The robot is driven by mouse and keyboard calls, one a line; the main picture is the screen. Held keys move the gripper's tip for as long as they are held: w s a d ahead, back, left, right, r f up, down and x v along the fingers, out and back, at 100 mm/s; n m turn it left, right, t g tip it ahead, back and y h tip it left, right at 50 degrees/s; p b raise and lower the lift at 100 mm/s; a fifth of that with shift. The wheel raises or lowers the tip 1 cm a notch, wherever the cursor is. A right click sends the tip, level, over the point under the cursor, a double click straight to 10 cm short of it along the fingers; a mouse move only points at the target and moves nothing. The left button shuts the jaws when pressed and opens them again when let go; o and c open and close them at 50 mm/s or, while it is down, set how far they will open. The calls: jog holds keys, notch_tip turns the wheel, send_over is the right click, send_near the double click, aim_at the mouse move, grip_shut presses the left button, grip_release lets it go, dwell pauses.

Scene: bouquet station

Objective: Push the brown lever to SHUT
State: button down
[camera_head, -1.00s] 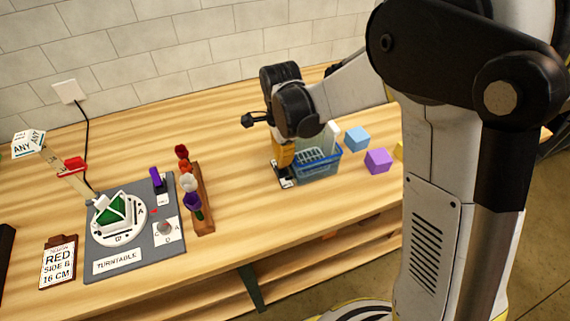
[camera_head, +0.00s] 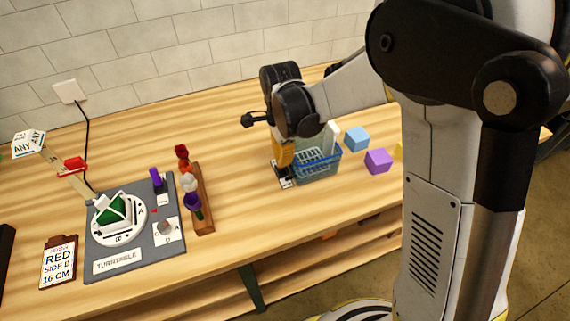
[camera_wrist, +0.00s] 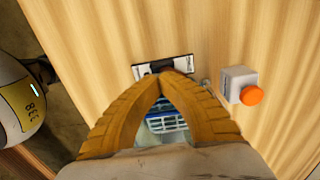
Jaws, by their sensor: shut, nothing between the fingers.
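My gripper (camera_wrist: 162,84) is shut and empty, with its two yellow fingers meeting in a point. In the wrist view the tips are right at the near edge of a small black and white plate (camera_wrist: 143,71). A dark brownish piece, likely the brown lever (camera_wrist: 161,65), shows on the plate just beyond the tips. The fingers partly hide it, and I cannot tell its setting or whether they touch. In the head view my gripper (camera_head: 284,168) points down over the same plate (camera_head: 286,184). The lever cannot be made out there.
A blue basket (camera_head: 318,166) stands just right of my gripper, partly behind the fingers in the wrist view. A grey box with an orange button (camera_wrist: 252,96) is close by. Blue (camera_head: 357,139) and purple (camera_head: 378,160) cubes lie further right. A flower rack (camera_head: 203,205) and turntable (camera_head: 118,222) stand left.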

jog(key=shift+w+r+p, duration=0.2)
jog(key=shift+r+p, duration=0.15)
jog(key=shift+r, duration=0.1)
dwell(0.3)
jog(key=r+p, duration=0.2)
jog(key=r, duration=0.1)
jog(key=r+p, duration=0.2)
jog(key=r, duration=0.1)
jog(key=shift+s, duration=0.2)
jog(key=shift+f, duration=0.1)
dwell(0.3)
jog(key=s+d+r+n+t+b, duration=0.3)
jog(key=s+d+n, duration=0.4)
jog(key=s+d+r+n+t+b, duration=0.3)
jog(key=s+d+n+t+b, duration=0.1)
jog(key=s+d+n, duration=0.3)
jog(key=shift+s+d+r+n, duration=0.25)
jog(key=shift+s+d+n, duration=0.15)
jog(key=shift+s, duration=0.25)
